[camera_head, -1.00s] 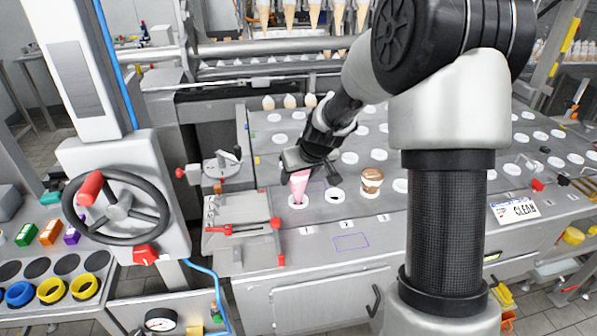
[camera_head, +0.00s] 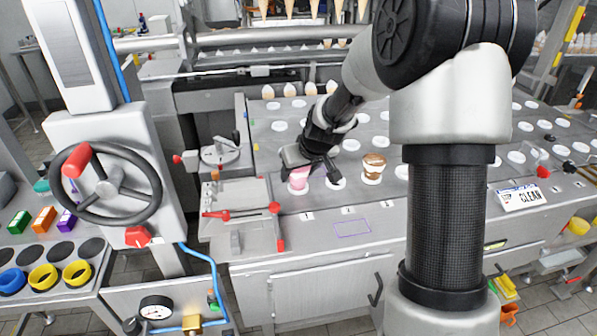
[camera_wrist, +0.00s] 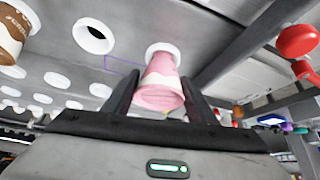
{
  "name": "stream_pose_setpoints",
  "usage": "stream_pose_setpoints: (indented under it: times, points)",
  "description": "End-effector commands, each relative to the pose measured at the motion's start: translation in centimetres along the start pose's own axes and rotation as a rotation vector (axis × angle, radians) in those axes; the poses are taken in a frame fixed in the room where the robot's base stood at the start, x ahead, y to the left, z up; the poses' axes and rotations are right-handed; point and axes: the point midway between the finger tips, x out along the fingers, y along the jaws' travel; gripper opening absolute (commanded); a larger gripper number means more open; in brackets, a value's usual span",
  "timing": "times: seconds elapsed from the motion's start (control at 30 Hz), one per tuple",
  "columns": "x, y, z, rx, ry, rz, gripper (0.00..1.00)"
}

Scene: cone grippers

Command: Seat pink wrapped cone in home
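The pink wrapped cone (camera_head: 299,182) stands in a white-rimmed hole (camera_head: 290,189) in the grey plate, at the front left. In the wrist view the cone (camera_wrist: 160,84) has a pink body with a pale band and points down into a white ring (camera_wrist: 162,50). My gripper (camera_head: 312,172) is over the cone. In the wrist view its two black fingers (camera_wrist: 160,92) flank the cone, with narrow gaps showing, so it looks open around it. The head view hides part of the cone behind the gripper.
A brown-topped cone (camera_head: 373,166) stands in a hole to the right. An empty hole (camera_head: 335,184) lies between. Red-handled clamps (camera_head: 277,226) stand to the left. Several cones (camera_head: 290,90) line the back, and a CLEAN sign (camera_head: 522,197) lies at right.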

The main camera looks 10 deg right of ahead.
Motion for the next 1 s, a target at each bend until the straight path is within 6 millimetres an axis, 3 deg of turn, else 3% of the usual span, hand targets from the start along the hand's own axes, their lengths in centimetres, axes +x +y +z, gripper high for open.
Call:
stream_pose_setpoints:
  times: [0.03, 0.13, 0.53, 0.67, 1.0]
  points:
    - [0.0, 0.0, 0.0, 0.0, 0.0, 0.0, 0.58]
    - [0.0, 0.0, 0.0, 0.0, 0.0, 0.0, 0.73]
    - [-0.9, 0.1, -0.1, 0.001, 0.001, 0.001, 0.73]
    - [-3.1, 0.1, -0.1, 0.0, 0.004, 0.003, 0.73]
    - [-11.5, 0.1, -0.1, 0.001, 0.004, 0.004, 0.73]
